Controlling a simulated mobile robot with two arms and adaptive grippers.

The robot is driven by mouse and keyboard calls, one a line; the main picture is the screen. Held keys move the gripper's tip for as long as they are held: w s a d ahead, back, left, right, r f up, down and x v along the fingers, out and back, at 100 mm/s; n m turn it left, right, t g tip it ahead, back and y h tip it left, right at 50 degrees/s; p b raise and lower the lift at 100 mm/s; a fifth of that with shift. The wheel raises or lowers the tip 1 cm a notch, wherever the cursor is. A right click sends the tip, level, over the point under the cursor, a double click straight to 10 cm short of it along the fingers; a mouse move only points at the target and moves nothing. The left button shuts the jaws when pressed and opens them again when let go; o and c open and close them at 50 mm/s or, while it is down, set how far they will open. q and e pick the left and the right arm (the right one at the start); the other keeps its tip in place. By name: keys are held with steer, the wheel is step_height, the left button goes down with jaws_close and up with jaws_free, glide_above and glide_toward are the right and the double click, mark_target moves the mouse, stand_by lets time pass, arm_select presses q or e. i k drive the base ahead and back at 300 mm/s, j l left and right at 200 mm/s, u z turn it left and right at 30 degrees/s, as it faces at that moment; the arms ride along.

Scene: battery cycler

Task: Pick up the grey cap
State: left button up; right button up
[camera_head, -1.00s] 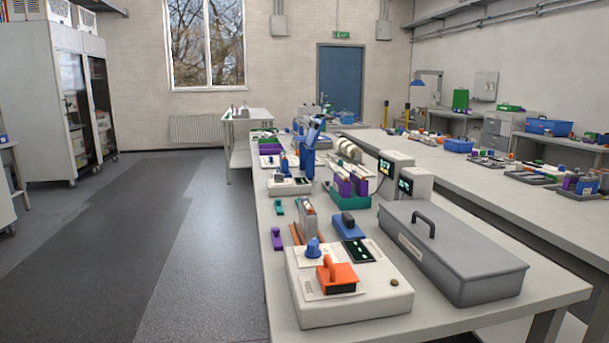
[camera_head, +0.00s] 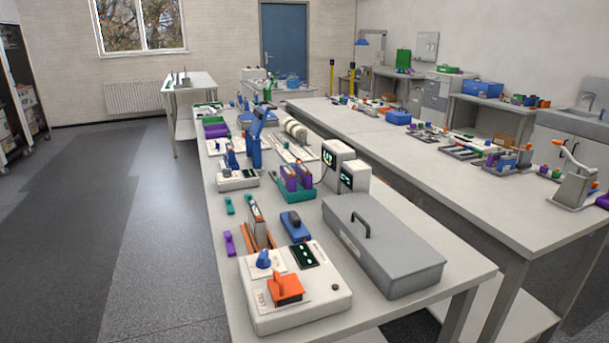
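No small part that is clearly a grey cap can be made out. A large grey box-shaped cover (camera_head: 385,246) with a dark handle (camera_head: 361,223) on top sits at the near right of the long table (camera_head: 400,312). A blue block (camera_head: 297,228) with a dark grey top piece stands left of it. I cannot tell whether either is the cap. Neither of my grippers is in view.
A white device (camera_head: 325,299) with a blue knob (camera_head: 263,259) and an orange handled block (camera_head: 286,288) stands at the table's near end. Two grey units with displays (camera_head: 339,167) stand behind the grey cover. Open floor (camera_head: 150,240) lies left of the table.

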mark_target(275, 174)
steer(key=i+j+z, duration=0.25)
steer(key=j, duration=0.2)
steer(key=j+z, duration=0.3)
steer(key=j, duration=0.15)
steer(key=i+j+z, duration=0.1)
steer(key=j+z, duration=0.15)
steer(key=j, duration=0.3)
